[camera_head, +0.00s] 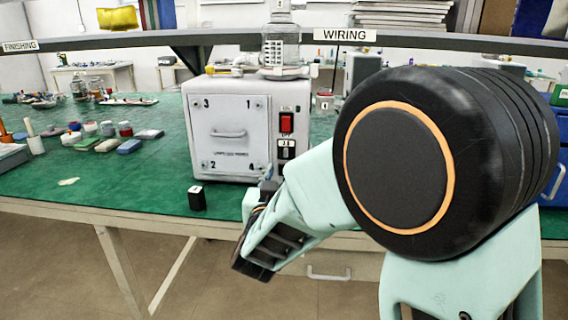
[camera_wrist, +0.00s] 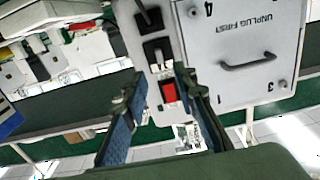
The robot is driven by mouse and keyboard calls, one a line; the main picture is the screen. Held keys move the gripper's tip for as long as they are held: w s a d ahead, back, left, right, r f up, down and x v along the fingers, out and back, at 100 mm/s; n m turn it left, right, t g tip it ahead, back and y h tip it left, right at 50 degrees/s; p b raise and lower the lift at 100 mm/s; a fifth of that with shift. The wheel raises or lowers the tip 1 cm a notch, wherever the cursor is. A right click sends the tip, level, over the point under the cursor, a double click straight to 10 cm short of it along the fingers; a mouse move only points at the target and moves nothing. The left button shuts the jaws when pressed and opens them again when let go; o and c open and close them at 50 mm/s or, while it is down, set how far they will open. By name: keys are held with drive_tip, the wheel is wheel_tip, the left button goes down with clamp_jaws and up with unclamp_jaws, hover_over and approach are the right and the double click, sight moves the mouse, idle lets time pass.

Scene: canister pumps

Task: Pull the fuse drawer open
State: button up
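The canister pump (camera_head: 225,125) is a white box on the green bench, with a numbered front panel and a handle. To the right of the panel in the head view are a red switch (camera_head: 287,122) and, below it, a black fuse drawer fitting (camera_head: 286,149). The wrist view is roughly upside down: the red switch (camera_wrist: 168,92) shows between my fingers, and the black fitting (camera_wrist: 157,50) lies above it, beyond the fingertips. My gripper (camera_wrist: 158,84) is open and empty, in front of the pump's lower right in the head view (camera_head: 268,182). Contact cannot be judged.
A black socket or plug (camera_wrist: 149,19) sits beyond the fitting in the wrist view. The panel handle (camera_wrist: 248,60) projects beside it. A small black block (camera_head: 197,198) stands on the bench (camera_head: 150,180) near its front edge. Coloured pots and blocks (camera_head: 110,137) lie at left.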

sight(285, 154)
drive_tip(key=w, duration=0.3)
drive_tip(key=w+b, duration=0.1)
drive_tip(key=w, duration=0.6)
drive_tip(key=shift+d+b, duration=0.25)
drive_tip(key=shift+b, duration=0.05)
drive_tip(key=shift+s, duration=0.1)
drive_tip(key=shift+c, duration=0.6)
clamp_jaws()
